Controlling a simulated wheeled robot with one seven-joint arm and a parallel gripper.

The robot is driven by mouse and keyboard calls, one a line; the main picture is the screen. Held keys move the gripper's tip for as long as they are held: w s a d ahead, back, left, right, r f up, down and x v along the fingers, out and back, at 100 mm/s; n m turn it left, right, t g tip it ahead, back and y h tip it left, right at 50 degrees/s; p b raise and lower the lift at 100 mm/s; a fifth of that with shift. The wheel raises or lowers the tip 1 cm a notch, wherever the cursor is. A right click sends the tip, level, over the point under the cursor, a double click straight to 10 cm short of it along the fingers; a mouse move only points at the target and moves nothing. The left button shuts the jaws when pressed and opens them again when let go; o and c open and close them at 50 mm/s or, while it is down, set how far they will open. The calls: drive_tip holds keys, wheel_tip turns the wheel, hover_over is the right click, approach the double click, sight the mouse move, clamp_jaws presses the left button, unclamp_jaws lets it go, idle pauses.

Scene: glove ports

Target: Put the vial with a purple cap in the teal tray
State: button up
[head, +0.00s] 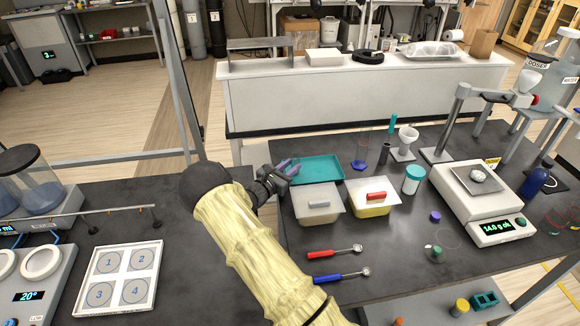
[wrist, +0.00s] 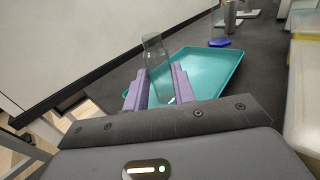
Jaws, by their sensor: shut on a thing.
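My gripper (head: 285,170), with light purple fingers, is at the left end of the teal tray (head: 323,169). In the wrist view my gripper (wrist: 158,85) is shut on a clear glass vial (wrist: 156,52), which stands up between the fingers. Its lower part is hidden by the fingers, and I cannot see a cap or its colour. The teal tray (wrist: 215,72) lies just beyond and right of the fingers and looks empty where it shows. A small purple round thing (head: 435,215) is on the bench to the right; I cannot tell whether it is a cap on a vial.
A gap separates this bench from the left bench.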

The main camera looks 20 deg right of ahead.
drive_tip(key=shift+f, duration=0.1)
drive_tip(key=o, duration=1)
drive_tip(key=shift+r, duration=0.25)
drive_tip(key=b+v, duration=0.2)
drive_tip(key=v, duration=1)
drive_tip(key=shift+s, duration=0.1)
